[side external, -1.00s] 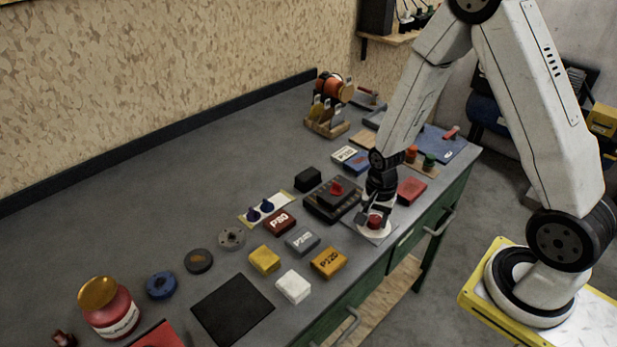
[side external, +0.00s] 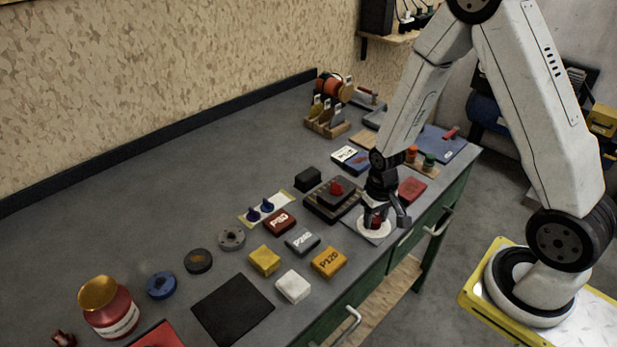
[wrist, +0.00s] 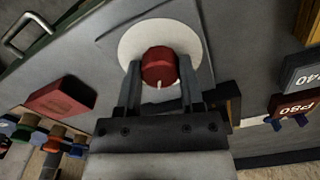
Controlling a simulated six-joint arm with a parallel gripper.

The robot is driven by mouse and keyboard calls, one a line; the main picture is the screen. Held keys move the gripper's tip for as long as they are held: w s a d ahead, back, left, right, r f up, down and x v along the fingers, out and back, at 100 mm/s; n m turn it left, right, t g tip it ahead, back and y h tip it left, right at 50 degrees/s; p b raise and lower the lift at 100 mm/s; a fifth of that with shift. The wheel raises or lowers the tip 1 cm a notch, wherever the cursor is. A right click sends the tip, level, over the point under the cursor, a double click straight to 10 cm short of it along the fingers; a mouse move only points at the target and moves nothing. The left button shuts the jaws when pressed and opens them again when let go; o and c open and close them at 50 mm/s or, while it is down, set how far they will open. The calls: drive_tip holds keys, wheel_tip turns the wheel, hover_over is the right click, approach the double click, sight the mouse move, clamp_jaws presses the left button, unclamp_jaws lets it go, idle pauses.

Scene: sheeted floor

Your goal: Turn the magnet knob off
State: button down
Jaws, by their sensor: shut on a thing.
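The magnet knob is a red, faceted round knob (wrist: 159,68) on a white round disc (wrist: 133,36) set on a grey plate (wrist: 222,12). A short white mark shows on the knob's edge in the wrist view. My gripper (wrist: 158,78) has a finger on each side of the knob and is shut on it. In the side view my gripper (side external: 376,220) points down over the white disc (side external: 374,236), and its fingers mostly hide the knob.
A dark block with a red knob (side external: 336,189) stands just left of my gripper. A red block (side external: 411,189) lies to the right behind it. Labelled blocks, such as the yellow P120 block (side external: 329,262), lie in front. The bench's front edge is close by.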

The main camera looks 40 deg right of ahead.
sight(375, 219)
drive_tip(key=n, duration=0.6)
idle(0.7)
drive_tip(key=shift+c, duration=1.1)
unclamp_jaws()
drive_tip(key=shift+r, duration=0.1)
drive_tip(key=shift+r, duration=3.75)
